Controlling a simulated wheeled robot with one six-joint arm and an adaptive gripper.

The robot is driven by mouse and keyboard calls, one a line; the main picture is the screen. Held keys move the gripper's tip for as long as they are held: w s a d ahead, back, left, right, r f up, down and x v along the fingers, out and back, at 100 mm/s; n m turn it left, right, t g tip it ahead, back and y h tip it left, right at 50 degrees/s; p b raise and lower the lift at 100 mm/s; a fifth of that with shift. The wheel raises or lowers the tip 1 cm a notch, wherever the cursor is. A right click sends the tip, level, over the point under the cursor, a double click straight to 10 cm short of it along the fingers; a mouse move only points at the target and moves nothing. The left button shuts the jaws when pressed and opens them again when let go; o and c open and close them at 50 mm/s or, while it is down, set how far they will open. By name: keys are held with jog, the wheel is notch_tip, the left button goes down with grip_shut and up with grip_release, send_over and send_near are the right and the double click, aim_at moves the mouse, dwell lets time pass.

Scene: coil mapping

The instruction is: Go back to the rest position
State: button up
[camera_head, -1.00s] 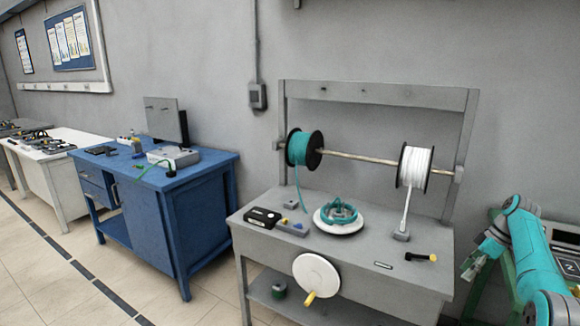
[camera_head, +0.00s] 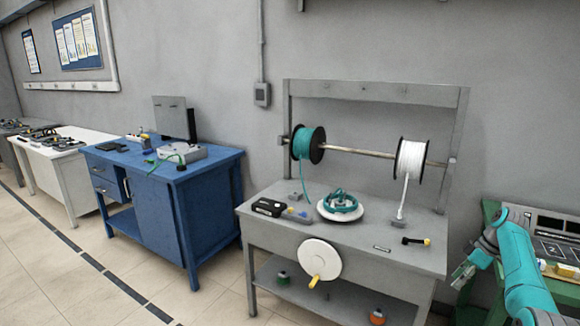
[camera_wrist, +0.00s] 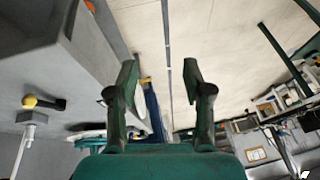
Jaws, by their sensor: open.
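My gripper (camera_head: 463,275) is at the right in the head view, on my teal arm, right of the grey coil bench (camera_head: 345,245). In the wrist view my gripper (camera_wrist: 160,80) shows two dark green fingers spread apart with nothing between them. A coil of teal cable (camera_head: 341,201) lies on a white round plate on the bench top. A teal spool (camera_head: 308,144) and a white spool (camera_head: 411,160) hang on a rod above the bench. My gripper touches none of these.
A black tool with a yellow end (camera_head: 416,241) lies near the bench's right edge. A white disc with a yellow handle (camera_head: 319,261) is on the bench front. A green table (camera_head: 490,215) stands behind my arm. A blue bench (camera_head: 150,205) stands left. The floor between benches is clear.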

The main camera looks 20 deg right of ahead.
jog(key=a+f+m+t+h, duration=0.1)
jog(key=a+f, duration=0.7)
jog(key=f, duration=0.5)
jog(key=a+f+m+t+h, duration=0.1)
jog(key=a+f+m+h, duration=0.1)
jog(key=a+f, duration=0.8)
jog(key=s+a+f+m+t+h, duration=0.2)
jog(key=s+a+f+t, duration=0.1)
jog(key=s+a+f, duration=1.25)
jog(key=s+a+r+m+t, duration=0.1)
jog(key=s+a+r, duration=0.3)
jog(key=s, duration=0.3)
jog(key=s+a+r+t+h, duration=0.1)
jog(key=s+a+r, duration=0.25)
jog(key=s, duration=0.35)
jog(key=s+a+r+m+t, duration=0.1)
jog(key=s+a+r, duration=0.2)
jog(key=s+a, duration=0.3)
jog(key=s+a+r+t, duration=0.1)
jog(key=s+r, duration=0.3)
jog(key=r, duration=0.4)
jog(key=s+r+t+y, duration=0.1)
jog(key=s+r+t, duration=0.1)
jog(key=s+r, duration=0.3)
jog(key=s+a+r+t, duration=0.1)
jog(key=s+r, duration=0.3)
jog(key=r, duration=0.8)
jog(key=shift+s+a+r+m+t+y, duration=0.25)
jog(key=shift+s+a+m+t+y, duration=0.05)
jog(key=shift+s+a+m, duration=0.1)
